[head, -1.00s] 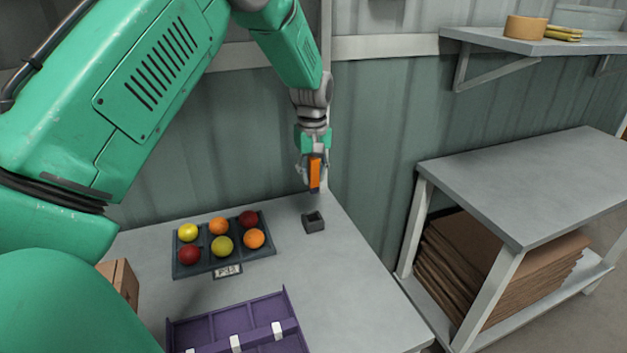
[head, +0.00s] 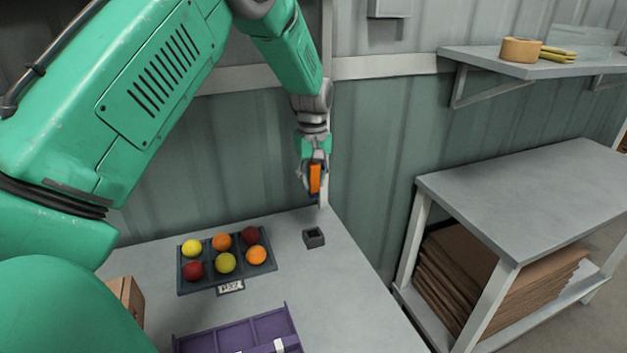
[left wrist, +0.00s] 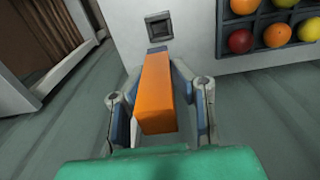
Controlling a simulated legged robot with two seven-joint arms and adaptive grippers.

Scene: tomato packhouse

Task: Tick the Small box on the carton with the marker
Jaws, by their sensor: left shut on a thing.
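My left gripper (head: 313,188) is shut on the orange marker (head: 316,178), holding it upright with its dark tip down above the table's far right corner. The marker also fills the middle of the left wrist view (left wrist: 155,95), between the two fingers. A small dark square holder (head: 314,238) stands empty on the table below and in front of the gripper; it also shows in the left wrist view (left wrist: 159,26). A brown carton (head: 129,297) shows at the left, mostly hidden behind my arm. Its Small box cannot be seen. My right gripper is not in view.
A dark tray (head: 228,280) with several red, orange and yellow tomatoes sits mid-table. A purple divided tray (head: 215,336) lies at the near edge. A side bench (head: 530,195) with flat cardboard (head: 500,270) stands right. A wall shelf (head: 545,66) holds a tape roll (head: 521,50).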

